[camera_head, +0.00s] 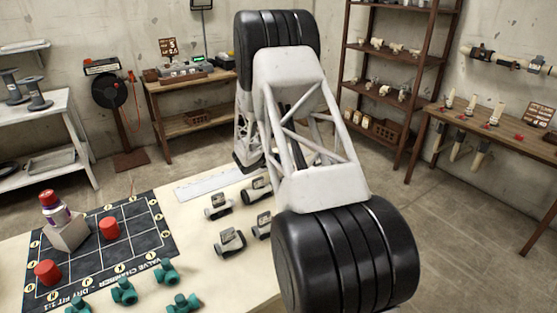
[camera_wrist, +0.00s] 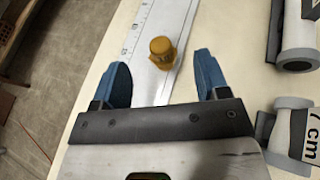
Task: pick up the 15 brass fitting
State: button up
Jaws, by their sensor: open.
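A small brass fitting (camera_wrist: 162,52) stands on the white ruler strip in the wrist view, ahead of the fingertips and roughly midway between them. My gripper (camera_wrist: 165,80) has its two blue fingers spread wide with nothing between them. The fitting looks apart from both fingers. The number on it cannot be read. In the head view my arm hides the fitting and the gripper.
The ruler (camera_head: 208,185) lies along the far table edge. Grey fittings with labels (camera_head: 230,241) stand close to the right in the wrist view (camera_wrist: 292,135). Green fittings (camera_head: 124,291) and a dark grid mat (camera_head: 75,255) with red caps (camera_head: 47,272) lie left.

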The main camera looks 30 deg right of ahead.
jog(key=shift+d, duration=0.1)
jog(key=shift+x, duration=2.5)
jog(key=shift+w, duration=0.1)
jog(key=shift+c, duration=0.3)
jog(key=c, duration=1)
